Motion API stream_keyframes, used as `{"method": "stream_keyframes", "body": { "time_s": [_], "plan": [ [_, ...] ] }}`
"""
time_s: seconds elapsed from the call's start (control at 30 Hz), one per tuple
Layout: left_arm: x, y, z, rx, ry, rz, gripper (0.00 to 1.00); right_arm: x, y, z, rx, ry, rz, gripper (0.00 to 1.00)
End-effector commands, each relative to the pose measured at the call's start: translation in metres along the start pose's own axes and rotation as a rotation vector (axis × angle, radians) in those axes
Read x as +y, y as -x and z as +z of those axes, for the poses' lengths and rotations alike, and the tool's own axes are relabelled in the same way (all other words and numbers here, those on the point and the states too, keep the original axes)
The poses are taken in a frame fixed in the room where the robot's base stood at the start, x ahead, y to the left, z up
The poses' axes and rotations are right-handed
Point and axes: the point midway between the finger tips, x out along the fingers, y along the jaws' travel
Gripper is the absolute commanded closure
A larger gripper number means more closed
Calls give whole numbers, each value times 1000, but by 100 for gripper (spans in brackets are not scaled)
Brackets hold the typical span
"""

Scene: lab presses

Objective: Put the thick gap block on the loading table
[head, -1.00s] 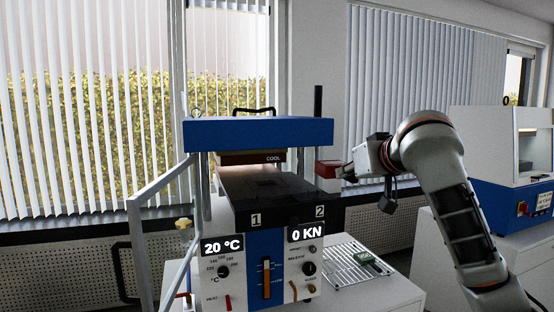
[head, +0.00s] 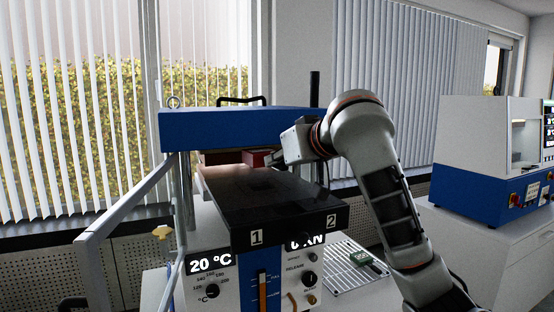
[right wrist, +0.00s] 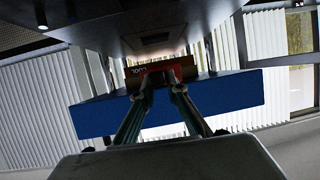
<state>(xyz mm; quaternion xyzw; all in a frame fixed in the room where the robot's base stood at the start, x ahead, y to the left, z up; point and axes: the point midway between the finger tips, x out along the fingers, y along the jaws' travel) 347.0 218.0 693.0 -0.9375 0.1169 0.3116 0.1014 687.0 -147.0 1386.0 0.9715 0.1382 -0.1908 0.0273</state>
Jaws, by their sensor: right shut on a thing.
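My right gripper (head: 272,158) comes in from the right and is shut on a red block, the thick gap block (head: 256,157). It holds the block above the rear part of the black loading table (head: 275,187), just under the blue top of the press. I cannot tell whether the block touches the table. The right wrist view shows the two fingers (right wrist: 160,90) closed toward the block (right wrist: 186,66), which is partly hidden. The table bears labels 1 and 2 on its front edge and looks bare. My left gripper is not in view.
The blue press top (head: 240,127) and a dark red plate with a COOL label (right wrist: 140,69) are close to the block. A grey side frame (head: 125,205) stands at left. A small green block (head: 362,257) lies on a wire rack (head: 345,270) at right.

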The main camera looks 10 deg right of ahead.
Motion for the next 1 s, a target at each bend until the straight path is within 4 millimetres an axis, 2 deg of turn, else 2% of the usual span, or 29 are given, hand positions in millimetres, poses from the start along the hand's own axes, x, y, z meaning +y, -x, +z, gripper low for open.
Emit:
{"method": "stream_keyframes", "body": {
  "time_s": [0.27, 0.7, 1.0],
  "plan": [
    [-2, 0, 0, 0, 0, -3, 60, 0, 0, 5, 9, -1, 4, 100],
    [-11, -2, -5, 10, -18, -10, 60, 0, -14, 37, 8, -1, 4, 100],
    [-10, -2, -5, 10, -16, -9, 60, 0, -17, 45, 10, -1, 4, 100]
  ]
}}
